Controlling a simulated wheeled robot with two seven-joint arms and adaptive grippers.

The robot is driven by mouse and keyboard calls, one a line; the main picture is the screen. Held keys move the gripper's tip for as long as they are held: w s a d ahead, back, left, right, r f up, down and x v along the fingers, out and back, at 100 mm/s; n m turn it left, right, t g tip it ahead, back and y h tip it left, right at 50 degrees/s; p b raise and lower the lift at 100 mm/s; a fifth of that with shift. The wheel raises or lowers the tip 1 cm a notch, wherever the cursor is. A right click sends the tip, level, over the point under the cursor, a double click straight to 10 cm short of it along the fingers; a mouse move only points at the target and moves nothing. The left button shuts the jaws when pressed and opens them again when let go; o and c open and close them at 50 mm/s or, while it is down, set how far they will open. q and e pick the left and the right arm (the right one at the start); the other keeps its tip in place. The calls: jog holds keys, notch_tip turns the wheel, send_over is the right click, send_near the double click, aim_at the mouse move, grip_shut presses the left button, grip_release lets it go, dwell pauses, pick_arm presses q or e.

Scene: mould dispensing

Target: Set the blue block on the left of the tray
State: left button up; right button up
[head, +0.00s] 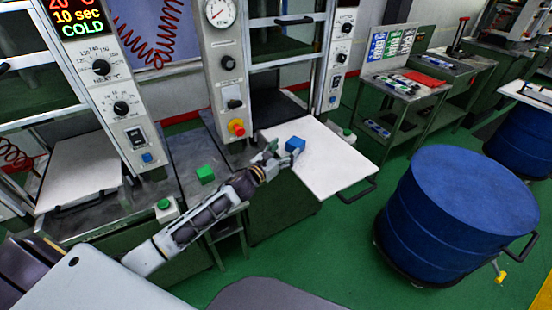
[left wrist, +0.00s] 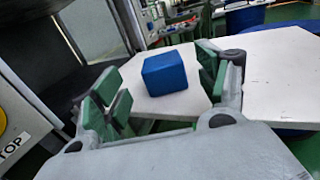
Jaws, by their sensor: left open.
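The blue block (head: 296,144) rests on the white tray (head: 330,168), near the tray's left edge in the head view. In the left wrist view the blue block (left wrist: 165,73) sits between and just beyond the spread fingers. My left gripper (head: 283,149) is open around the near side of the block; whether a finger touches it cannot be told. It also shows in the left wrist view (left wrist: 160,90). The white tray (left wrist: 262,75) reaches to the right there. My right gripper is not in view.
A large blue drum (head: 460,215) stands at the right. Most of the tray's right side is bare.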

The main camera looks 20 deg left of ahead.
pick_arm(q)
jog(key=shift+s+a+f, duration=0.1)
jog(key=shift+s+a, duration=0.1)
jog(key=shift+s, duration=0.5)
jog(key=shift+v, duration=1.6)
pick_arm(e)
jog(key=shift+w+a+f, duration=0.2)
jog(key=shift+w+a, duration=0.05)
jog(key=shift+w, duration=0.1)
